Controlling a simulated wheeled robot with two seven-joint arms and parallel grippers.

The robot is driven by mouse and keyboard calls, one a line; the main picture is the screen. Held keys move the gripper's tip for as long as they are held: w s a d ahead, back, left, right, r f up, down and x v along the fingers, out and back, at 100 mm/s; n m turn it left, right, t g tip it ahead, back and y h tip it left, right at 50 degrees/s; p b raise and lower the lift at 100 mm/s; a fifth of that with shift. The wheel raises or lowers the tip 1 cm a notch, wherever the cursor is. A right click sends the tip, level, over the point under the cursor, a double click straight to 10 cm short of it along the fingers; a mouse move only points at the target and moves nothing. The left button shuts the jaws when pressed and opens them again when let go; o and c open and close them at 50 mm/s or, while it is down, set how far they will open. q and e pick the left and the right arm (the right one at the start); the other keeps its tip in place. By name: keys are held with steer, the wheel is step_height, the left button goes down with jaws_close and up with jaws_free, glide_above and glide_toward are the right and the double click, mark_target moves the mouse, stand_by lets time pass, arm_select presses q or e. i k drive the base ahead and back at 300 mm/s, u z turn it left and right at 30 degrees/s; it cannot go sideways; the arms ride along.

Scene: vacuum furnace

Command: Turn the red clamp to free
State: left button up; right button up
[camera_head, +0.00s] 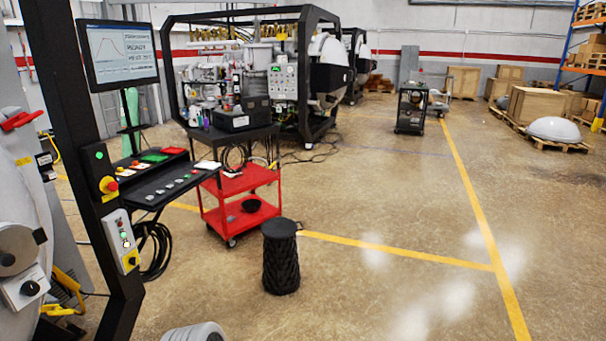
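A red clamp (20,121) shows at the far left, at about mid-height. It looks like a red lever handle, roughly level and tilted slightly, on the side of a large grey rounded furnace body (20,187). The furnace is cut off by the left edge of the view. Where the clamp meets the furnace is small and partly cut off. Neither of my grippers is in view, and nothing is seen touching the clamp.
A sloped control desk (160,185), red cart (240,182) and black stool (280,260) follow. Floor right of the stool is clear.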

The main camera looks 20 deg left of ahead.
mark_target(23, 119)
steer(key=u, duration=0.7)
steer(key=i, duration=1.4)
steer(key=u, duration=1.3)
